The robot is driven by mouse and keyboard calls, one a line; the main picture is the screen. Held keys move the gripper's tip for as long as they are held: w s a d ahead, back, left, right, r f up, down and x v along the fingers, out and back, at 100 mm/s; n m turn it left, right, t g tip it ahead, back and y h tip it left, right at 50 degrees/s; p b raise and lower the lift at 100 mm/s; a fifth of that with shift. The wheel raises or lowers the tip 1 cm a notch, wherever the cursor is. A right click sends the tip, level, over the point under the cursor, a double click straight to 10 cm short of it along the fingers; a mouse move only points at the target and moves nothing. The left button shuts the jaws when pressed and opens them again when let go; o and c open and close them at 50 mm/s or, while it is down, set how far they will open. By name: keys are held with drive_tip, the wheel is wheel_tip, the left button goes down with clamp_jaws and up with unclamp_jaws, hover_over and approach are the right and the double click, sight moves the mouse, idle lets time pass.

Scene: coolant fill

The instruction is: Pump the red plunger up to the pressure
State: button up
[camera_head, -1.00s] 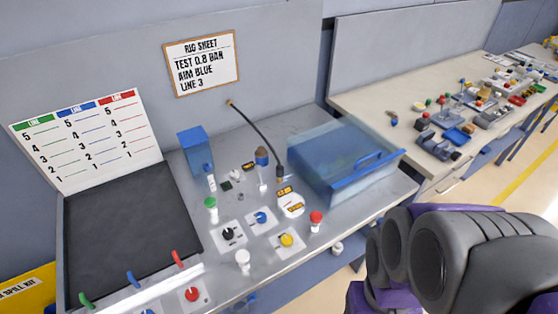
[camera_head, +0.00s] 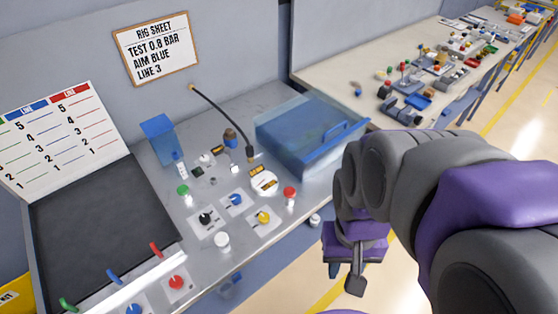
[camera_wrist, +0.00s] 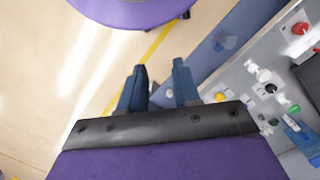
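A red-topped plunger (camera_head: 289,192) stands upright on the metal bench (camera_head: 205,273) near its front edge, beside a round white gauge (camera_head: 264,183). My gripper (camera_head: 345,277) hangs to the right of and in front of the bench, over the floor, apart from the plunger. In the wrist view my gripper's two fingers (camera_wrist: 158,82) are spread with a gap and nothing between them. I cannot make out the plunger in the wrist view.
A yellow knob (camera_head: 264,217), a blue knob (camera_head: 235,199) and a white-capped post (camera_head: 222,241) stand left of the plunger. A clear blue bin (camera_head: 300,135) sits behind it. The rig sheet (camera_head: 156,47) reads test 0.8 bar, aim blue, line 3.

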drive_tip(key=w+m, duration=0.1)
drive_tip(key=w, duration=0.2)
drive_tip(key=w+r+m+p, duration=0.1)
drive_tip(key=w, duration=0.2)
drive_tip(key=w+m, duration=0.1)
drive_tip(key=w, duration=0.3)
drive_tip(key=shift+d+r+m+p, duration=0.25)
drive_tip(key=shift+m+p, duration=0.05)
clamp_jaws()
drive_tip(key=w+a+f+m+p, duration=0.1)
drive_tip(key=w+a+f+m, duration=0.1)
drive_tip(key=w, duration=0.6)
drive_tip(key=w+a+f+m+t+p, duration=0.1)
drive_tip(key=w+f, duration=0.3)
drive_tip(key=w, duration=0.4)
drive_tip(key=w+a+f+m+p, duration=0.2)
drive_tip(key=w+f+m, duration=0.1)
drive_tip(key=w, duration=0.6)
drive_tip(key=shift+a+t+p, duration=0.3)
drive_tip(key=shift+a+p, duration=0.05)
drive_tip(key=shift+a, duration=0.05)
